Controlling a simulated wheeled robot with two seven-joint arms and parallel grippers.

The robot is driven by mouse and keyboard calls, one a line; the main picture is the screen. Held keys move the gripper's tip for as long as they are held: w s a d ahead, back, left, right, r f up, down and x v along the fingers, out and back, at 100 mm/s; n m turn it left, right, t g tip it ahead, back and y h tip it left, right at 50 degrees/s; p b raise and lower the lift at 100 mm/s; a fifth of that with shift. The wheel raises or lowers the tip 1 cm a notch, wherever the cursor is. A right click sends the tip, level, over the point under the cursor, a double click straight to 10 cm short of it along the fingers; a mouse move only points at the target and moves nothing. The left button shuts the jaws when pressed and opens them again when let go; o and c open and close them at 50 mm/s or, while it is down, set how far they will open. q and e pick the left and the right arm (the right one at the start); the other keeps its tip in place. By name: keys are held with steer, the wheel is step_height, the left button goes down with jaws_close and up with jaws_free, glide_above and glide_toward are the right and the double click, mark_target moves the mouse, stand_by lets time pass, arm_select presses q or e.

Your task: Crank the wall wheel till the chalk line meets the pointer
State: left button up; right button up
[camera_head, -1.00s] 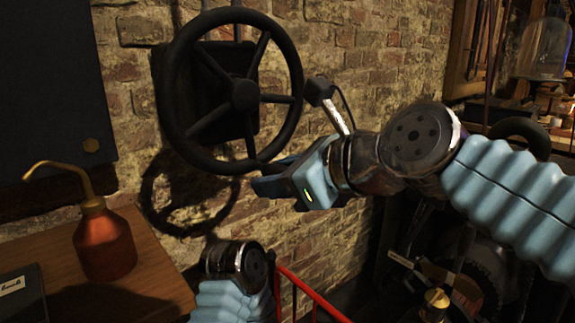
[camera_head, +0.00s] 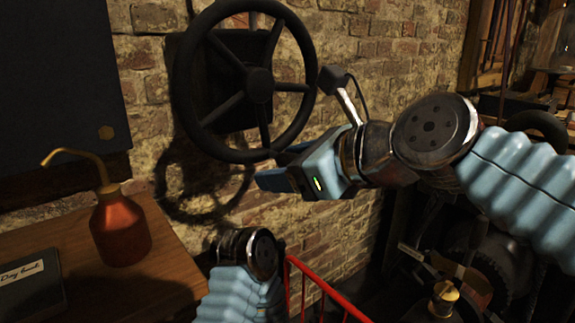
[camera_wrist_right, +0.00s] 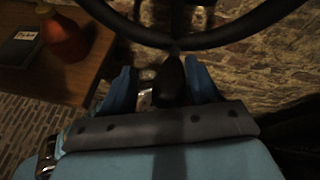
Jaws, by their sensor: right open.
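The dark wall wheel (camera_head: 309,52) has several spokes and a central hub (camera_head: 259,85), and stands out from the brick wall before a dark plate. My right gripper (camera_head: 272,168) is at the bottom of its rim, coming from the right. In the right wrist view the open fingers (camera_wrist_right: 162,90) are on either side of a dark knob-like handle (camera_wrist_right: 172,82) beside the rim (camera_wrist_right: 135,32). I cannot tell whether they touch it. I cannot make out a chalk line or pointer. Part of my left arm shows at the bottom; its gripper is out of view.
A wooden bench (camera_head: 165,250) at left carries a copper oil can (camera_head: 120,232) with a brass spout and a dark book (camera_head: 30,288). A red railing (camera_head: 330,290) stands low in the middle. Dark machinery with a brass part (camera_head: 444,297) is at lower right.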

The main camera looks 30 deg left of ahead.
steer(key=v, duration=1.4)
